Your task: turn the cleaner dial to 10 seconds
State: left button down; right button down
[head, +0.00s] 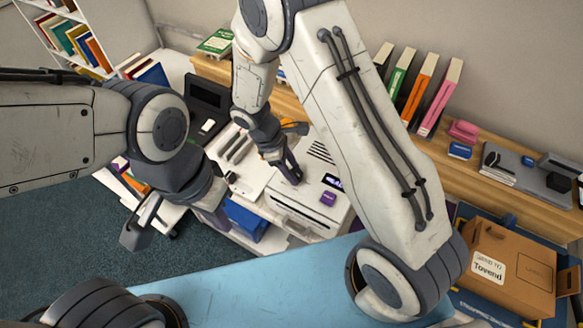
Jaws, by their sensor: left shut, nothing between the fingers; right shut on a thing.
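The cleaner looks to be the white box-shaped machine (302,212) in the middle of the head view, with dark slots, a small lit display (332,181) and a purple button (328,198) on top. My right gripper (293,177) reaches down to its top, left of the display, and is shut on what appears to be the dial. The dial itself is hidden by the fingers, and I cannot read its setting or the display's text. My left gripper (214,222) is shut and empty, left of the machine and apart from it.
A blue bin (246,222) stands left of the machine. A dark device (208,97) is behind on the white desk. A wooden shelf at the back holds upright books (420,85). A cardboard box (510,265) is at the right. Bare carpet (70,235) lies at the left.

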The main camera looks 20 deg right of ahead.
jog(key=m+g, duration=0.1)
jog(key=m, duration=0.2)
jog(key=shift+w+d+m+y+p, duration=0.1)
jog(key=shift+w+m+y+p, duration=0.05)
jog(key=shift+m+y+p, duration=0.2)
jog(key=m, duration=0.2)
jog(key=m+g+y, duration=0.1)
jog(key=m, duration=0.1)
jog(key=shift+w+d+g, duration=0.1)
jog(key=shift+g, duration=0.2)
jog(key=shift+m+y, duration=0.25)
jog(key=shift+c, duration=1.4)
grip_release()
jog(key=shift+w+r, duration=0.25)
jog(key=shift+r, duration=0.25)
jog(key=b+v, duration=0.2)
jog(key=v, duration=0.7)
jog(key=shift+r, duration=0.2)
